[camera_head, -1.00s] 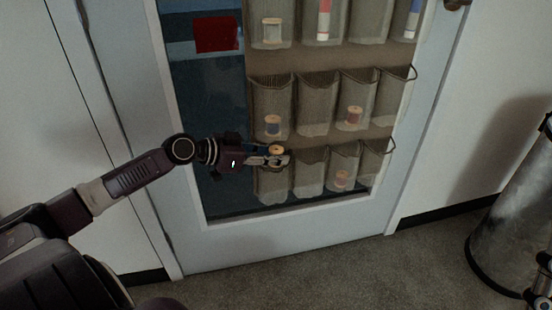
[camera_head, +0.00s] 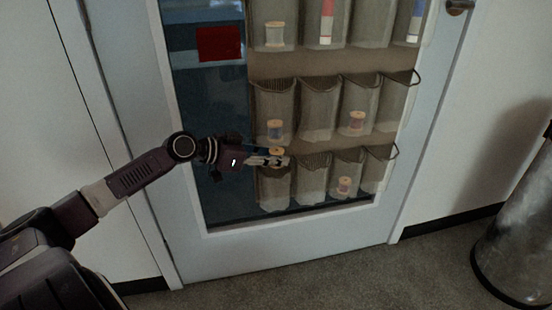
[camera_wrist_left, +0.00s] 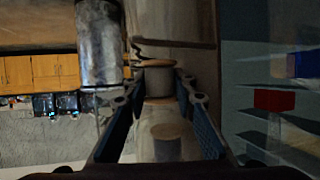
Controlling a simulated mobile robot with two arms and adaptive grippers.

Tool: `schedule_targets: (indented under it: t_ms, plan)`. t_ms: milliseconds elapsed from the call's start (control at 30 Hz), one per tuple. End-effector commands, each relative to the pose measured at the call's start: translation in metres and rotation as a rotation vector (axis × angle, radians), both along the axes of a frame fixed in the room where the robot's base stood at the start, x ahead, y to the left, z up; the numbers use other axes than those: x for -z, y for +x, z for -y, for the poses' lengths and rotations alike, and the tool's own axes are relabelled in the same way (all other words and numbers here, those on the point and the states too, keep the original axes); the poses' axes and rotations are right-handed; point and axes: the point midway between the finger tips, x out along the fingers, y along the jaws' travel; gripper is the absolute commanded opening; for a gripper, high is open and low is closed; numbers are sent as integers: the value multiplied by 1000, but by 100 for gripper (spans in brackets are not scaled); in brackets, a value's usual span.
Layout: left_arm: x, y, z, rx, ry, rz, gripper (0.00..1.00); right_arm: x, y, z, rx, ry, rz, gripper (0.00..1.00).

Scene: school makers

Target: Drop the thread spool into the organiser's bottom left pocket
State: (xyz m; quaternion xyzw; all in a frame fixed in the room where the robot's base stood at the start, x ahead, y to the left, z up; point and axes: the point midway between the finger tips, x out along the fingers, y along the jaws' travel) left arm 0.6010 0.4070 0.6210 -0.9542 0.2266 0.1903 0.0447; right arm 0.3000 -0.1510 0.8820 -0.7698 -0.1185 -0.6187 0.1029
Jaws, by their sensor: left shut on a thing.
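The thread spool (camera_head: 277,152) with light wooden ends is held at the tips of my left gripper (camera_head: 280,160). It also shows between the two fingers in the left wrist view (camera_wrist_left: 158,82). The hanging organiser (camera_head: 330,146) has rows of see-through pockets on the door. The bottom left pocket (camera_head: 275,192) lies directly below the spool, and the gripper covers part of its mouth. The spool appears at or just above that mouth; its exact depth is unclear. My right gripper is not in view.
Other spools sit in pockets: a blue one (camera_head: 275,130) just above my gripper, an orange one (camera_head: 356,122) and another (camera_head: 344,186) in the bottom row. A metal bin (camera_head: 515,250) stands at the right. The door handle (camera_head: 459,6) is at the upper right.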

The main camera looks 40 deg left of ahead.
Motion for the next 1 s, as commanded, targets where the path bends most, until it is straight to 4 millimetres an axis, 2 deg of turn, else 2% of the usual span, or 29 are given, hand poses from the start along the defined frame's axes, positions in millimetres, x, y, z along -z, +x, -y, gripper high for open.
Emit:
schedule_targets:
  t_ms: [333,367,533,833,1000]
  plan:
    - [-1,1,-3,-5,2,3,11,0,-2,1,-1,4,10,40]
    - [-1,1,-3,-5,2,3,25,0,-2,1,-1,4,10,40]
    - [-2,2,-3,-6,3,5,44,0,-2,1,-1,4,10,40]
    - [-3,2,-5,-10,4,8,45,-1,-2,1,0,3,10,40]
    - [-5,-4,2,-9,5,5,45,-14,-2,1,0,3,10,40]
